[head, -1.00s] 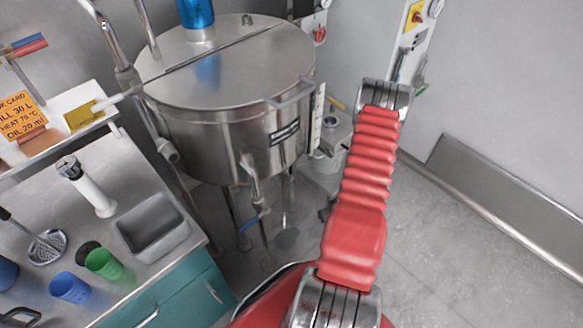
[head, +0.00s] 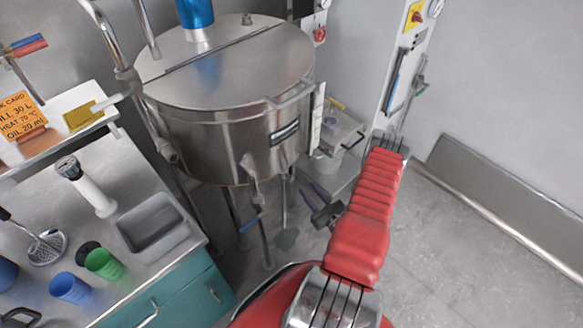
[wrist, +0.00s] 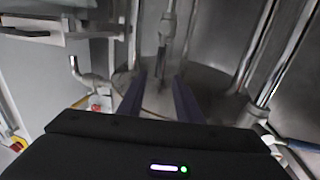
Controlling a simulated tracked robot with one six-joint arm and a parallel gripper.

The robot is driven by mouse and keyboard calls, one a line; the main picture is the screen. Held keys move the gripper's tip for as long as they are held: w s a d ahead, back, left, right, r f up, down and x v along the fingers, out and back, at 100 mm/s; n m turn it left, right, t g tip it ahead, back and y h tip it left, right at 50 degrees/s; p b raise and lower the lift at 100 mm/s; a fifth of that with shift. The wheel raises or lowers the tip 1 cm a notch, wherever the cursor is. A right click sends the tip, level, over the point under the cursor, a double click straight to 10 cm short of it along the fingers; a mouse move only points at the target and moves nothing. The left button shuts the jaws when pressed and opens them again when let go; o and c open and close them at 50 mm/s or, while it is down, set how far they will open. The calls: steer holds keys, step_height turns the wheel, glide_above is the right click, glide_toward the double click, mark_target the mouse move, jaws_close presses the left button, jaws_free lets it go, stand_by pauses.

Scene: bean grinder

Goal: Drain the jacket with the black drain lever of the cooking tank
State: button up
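The steel cooking tank (head: 230,110) stands at the upper middle of the head view with its lid shut. A thin pipe with a blue lever (head: 248,224) hangs below its front. I cannot clearly make out a black drain lever in either view. In the wrist view my gripper (wrist: 160,80) is open, with two dark purple fingers apart and nothing held. A vertical pipe with a dark grey fitting (wrist: 166,28) is ahead, in line with the gap between the fingers.
A counter (head: 120,240) with a sink and cups is at the left. A small shelf (head: 345,132) stands right of the tank, by a wall panel (head: 410,60). Steel pipes (wrist: 290,60) stand right of the fingers in the wrist view. Floor at the right is clear.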

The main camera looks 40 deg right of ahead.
mark_target(292, 168)
steer(key=shift+r, duration=0.15)
steer(key=w, duration=0.4)
steer(key=w+d, duration=0.1)
steer(key=w, duration=0.4)
steer(key=w+d, duration=0.1)
steer(key=w, duration=0.3)
steer(key=shift+w+d, duration=0.2)
steer(key=shift+w, duration=0.1)
steer(key=shift+c, duration=0.4)
jaws_close()
steer(key=shift+d, duration=0.15)
